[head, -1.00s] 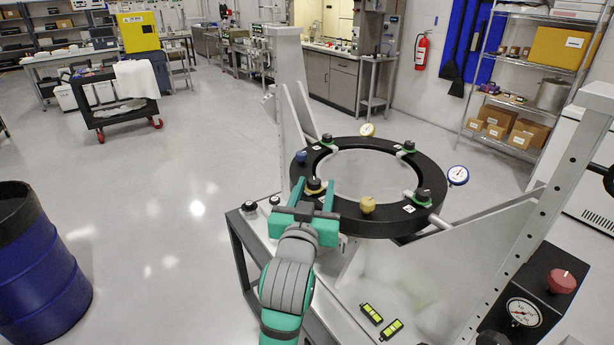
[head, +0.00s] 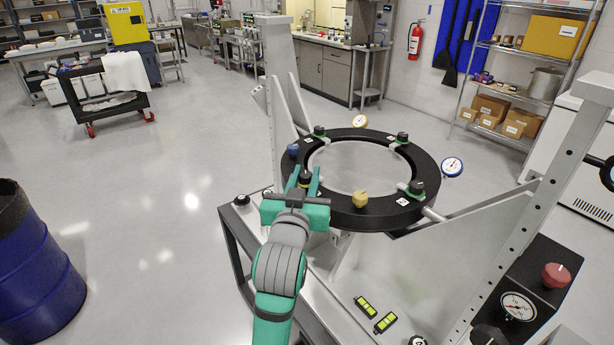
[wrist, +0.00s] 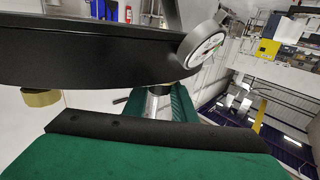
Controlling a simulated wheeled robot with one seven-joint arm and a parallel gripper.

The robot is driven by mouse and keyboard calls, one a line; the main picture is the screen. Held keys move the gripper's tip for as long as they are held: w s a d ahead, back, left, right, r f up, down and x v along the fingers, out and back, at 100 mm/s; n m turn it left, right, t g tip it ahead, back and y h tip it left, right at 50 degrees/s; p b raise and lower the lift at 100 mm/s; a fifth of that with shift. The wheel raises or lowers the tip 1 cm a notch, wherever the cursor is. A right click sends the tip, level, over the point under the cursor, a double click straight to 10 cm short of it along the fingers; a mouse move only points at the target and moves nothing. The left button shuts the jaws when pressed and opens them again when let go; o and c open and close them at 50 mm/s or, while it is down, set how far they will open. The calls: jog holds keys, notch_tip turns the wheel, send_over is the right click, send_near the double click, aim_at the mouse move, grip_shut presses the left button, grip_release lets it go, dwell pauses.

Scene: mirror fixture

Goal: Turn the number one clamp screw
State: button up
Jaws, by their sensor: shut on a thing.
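My gripper (head: 305,182) is shut on a dark-topped clamp screw (head: 305,176) at the near left of the black ring (head: 398,213). Its two green fingers stand on either side of the screw. I cannot read a number by this screw. Other black-topped clamp screws stand at the back left (head: 319,131), back right (head: 402,137) and near right (head: 416,187) of the ring, the near right one over green. In the wrist view, a green finger (wrist: 150,155) fills the bottom under the ring's edge (wrist: 90,50); the held screw is not clear there.
A blue knob (head: 293,150) and a yellow knob (head: 360,198) sit on the ring close to my gripper.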

jog(key=shift+a+y, duration=0.1)
jog(key=shift+y, duration=0.2)
jog(key=shift+n+y, duration=0.8)
jog(key=shift+y, duration=0.1)
jog(key=o, duration=1)
jog(key=shift+o, duration=0.2)
